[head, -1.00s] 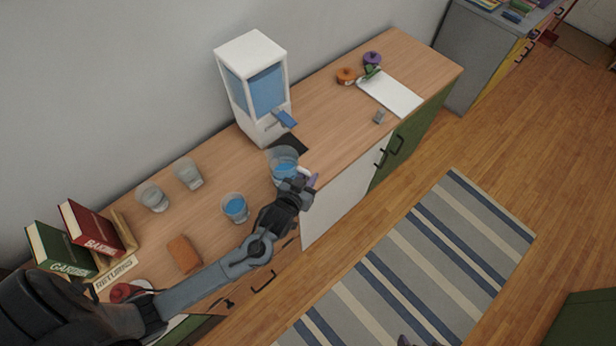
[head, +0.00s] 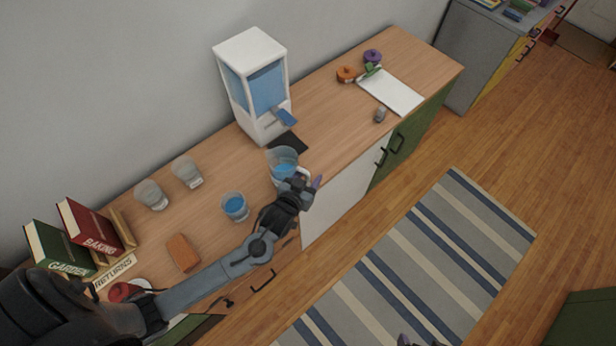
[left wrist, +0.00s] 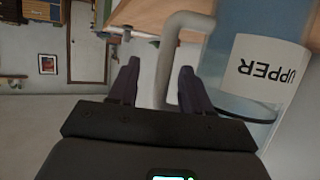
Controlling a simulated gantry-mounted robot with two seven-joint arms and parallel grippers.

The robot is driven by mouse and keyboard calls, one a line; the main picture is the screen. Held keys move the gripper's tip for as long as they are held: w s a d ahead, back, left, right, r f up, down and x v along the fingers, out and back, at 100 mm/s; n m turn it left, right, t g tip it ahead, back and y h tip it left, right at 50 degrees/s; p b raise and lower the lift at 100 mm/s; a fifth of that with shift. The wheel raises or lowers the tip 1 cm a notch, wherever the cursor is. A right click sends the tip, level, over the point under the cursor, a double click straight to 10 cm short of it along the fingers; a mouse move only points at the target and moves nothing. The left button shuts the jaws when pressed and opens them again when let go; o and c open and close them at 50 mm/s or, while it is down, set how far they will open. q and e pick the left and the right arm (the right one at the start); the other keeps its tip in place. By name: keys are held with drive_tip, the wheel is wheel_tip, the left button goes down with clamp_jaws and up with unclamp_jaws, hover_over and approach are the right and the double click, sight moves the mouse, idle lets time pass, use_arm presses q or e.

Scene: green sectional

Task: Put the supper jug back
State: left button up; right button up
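The clear jug (head: 283,158) holds blue water and stands upright on the counter, below the dispenser. In the left wrist view the jug (left wrist: 270,25) shows a white label with the upside-down letters "UPPER"; the label's edge curves out of sight. My left gripper (head: 309,181) is at the jug's handle, on the counter's front side. In the left wrist view the pale handle (left wrist: 168,60) stands between the spread fingers of my left gripper (left wrist: 158,88), with a gap on the left. A small dark purple tip at the head view's bottom edge may be my right gripper (head: 405,341).
A white water dispenser (head: 255,85) stands behind the jug. A glass with blue water (head: 235,207) is left of it, and two empty glasses (head: 187,172) (head: 151,195) stand farther back. A sponge (head: 183,253), books (head: 90,228) and a "RETURNS" sign (head: 114,271) are at left.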

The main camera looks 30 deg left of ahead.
use_arm(q)
drive_tip(key=shift+s+f, duration=0.1)
drive_tip(key=s+d+r+m+g+h, duration=0.1)
drive_tip(key=s+r+m+g, duration=0.3)
drive_tip(key=s, duration=0.7)
drive_tip(key=s+d+r+n+g+h, duration=0.1)
drive_tip(key=s+g, duration=0.4)
drive_tip(key=s, duration=0.6)
wheel_tip(320, 180, up, 17)
drive_tip(key=s+p, duration=0.1)
drive_tip(key=p, duration=1.6)
drive_tip(key=shift+s+g+p, duration=0.15)
drive_tip(key=shift+g+p, duration=0.25)
drive_tip(key=shift+a, duration=0.1)
